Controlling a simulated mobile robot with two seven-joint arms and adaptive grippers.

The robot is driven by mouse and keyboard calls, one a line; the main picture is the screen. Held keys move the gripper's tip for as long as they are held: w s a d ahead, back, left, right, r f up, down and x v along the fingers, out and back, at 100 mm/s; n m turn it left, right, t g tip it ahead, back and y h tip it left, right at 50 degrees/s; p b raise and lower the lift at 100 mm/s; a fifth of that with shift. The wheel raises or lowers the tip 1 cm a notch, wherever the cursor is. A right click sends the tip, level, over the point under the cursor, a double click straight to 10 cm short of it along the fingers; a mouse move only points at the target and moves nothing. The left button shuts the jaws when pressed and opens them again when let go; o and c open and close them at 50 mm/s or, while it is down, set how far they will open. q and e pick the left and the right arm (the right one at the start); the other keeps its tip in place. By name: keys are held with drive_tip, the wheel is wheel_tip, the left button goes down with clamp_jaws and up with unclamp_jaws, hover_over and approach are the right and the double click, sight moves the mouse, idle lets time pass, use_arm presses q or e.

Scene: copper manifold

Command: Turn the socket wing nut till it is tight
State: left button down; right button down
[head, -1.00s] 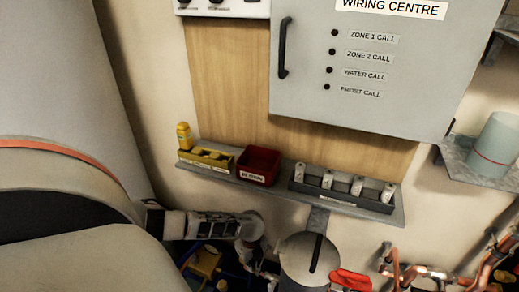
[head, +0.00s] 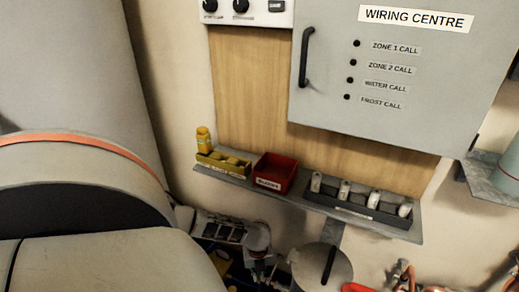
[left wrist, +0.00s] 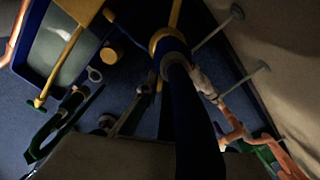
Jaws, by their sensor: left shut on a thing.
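My left gripper (head: 259,272) hangs at the bottom of the head view, left of a grey round-topped vessel. Its fingertips are small there and partly lost among dark parts. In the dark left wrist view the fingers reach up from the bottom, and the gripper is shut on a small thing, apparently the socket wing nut. Its shape is too dark to make out. A dark blue upright with a brass-coloured collar (left wrist: 168,41) stands close beside the fingers. My right gripper is in neither view.
The grey vessel (head: 322,268) and a red handle (head: 362,287) stand right of the gripper. Above is a shelf (head: 415,234) with a red bin (head: 275,172). The grey wiring cabinet (head: 430,75) hangs higher. Copper pipes (left wrist: 235,133) run at the right in the wrist view.

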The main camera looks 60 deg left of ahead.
use_arm(q)
drive_tip(key=shift+s+f, duration=0.1)
drive_tip(key=shift+s, duration=0.05)
drive_tip(key=c, duration=2.2)
unclamp_jaws()
wheel_tip(320, 180, up, 12)
drive_tip(key=shift+r, duration=0.1)
